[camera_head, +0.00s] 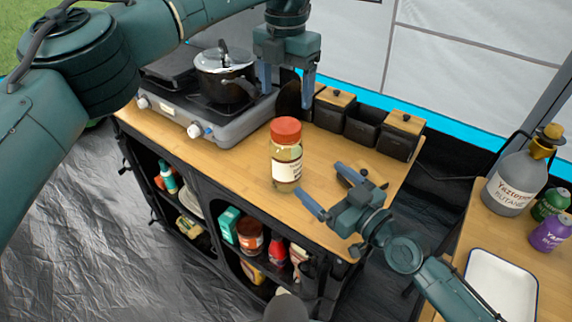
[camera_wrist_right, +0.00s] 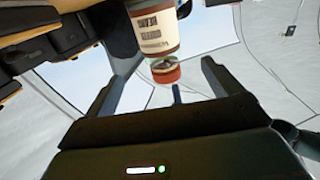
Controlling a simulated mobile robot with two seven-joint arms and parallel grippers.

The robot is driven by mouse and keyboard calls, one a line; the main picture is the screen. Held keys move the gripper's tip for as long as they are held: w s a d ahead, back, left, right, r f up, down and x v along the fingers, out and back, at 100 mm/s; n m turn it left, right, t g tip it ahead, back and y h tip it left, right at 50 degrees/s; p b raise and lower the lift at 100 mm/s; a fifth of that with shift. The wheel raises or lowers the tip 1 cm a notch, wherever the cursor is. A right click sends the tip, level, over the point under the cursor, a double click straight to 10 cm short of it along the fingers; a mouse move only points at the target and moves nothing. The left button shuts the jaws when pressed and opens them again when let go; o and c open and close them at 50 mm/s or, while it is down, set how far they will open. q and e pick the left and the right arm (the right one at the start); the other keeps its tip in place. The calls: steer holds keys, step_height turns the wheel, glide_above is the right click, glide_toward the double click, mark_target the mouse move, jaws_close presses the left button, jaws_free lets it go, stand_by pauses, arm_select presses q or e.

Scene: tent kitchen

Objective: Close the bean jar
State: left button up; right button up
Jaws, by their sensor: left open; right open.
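The bean jar (camera_head: 286,166) stands upright on the wooden counter. It is clear glass with a white label, and it also shows upside down in the right wrist view (camera_wrist_right: 154,34). Its red lid (camera_head: 285,129) sits at the jar's mouth and also shows in the right wrist view (camera_wrist_right: 166,72); I cannot tell how tightly it sits. My left gripper (camera_head: 287,86) is open and empty, pointing down above and behind the lid. My right gripper (camera_head: 326,188) is open and empty, just right of the jar, with its fingers towards it. Neither gripper touches the jar.
A stove (camera_head: 212,122) with a lidded pot (camera_head: 224,78) stands left of the jar. Several dark boxes (camera_head: 398,138), some with wooden lids, line the counter's back edge. A small dark and wooden item (camera_head: 366,182) lies behind my right gripper. A side table holds a butane bottle (camera_head: 515,180) and white tray (camera_head: 500,285).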

mark_target(287, 152)
steer(key=x, duration=1.2)
steer(key=shift+w+a, duration=0.15)
steer(key=shift+w, duration=0.05)
steer(key=shift+c, duration=0.2)
steer(key=c, duration=1.5)
arm_select(q)
steer(key=shift+n, duration=0.5)
arm_select(e)
steer(key=c, duration=0.3)
arm_select(q)
steer(key=n, duration=0.3)
arm_select(e)
steer(key=shift+c, duration=0.6)
arm_select(q)
steer(key=n, duration=0.9)
steer(key=shift+n, duration=0.3)
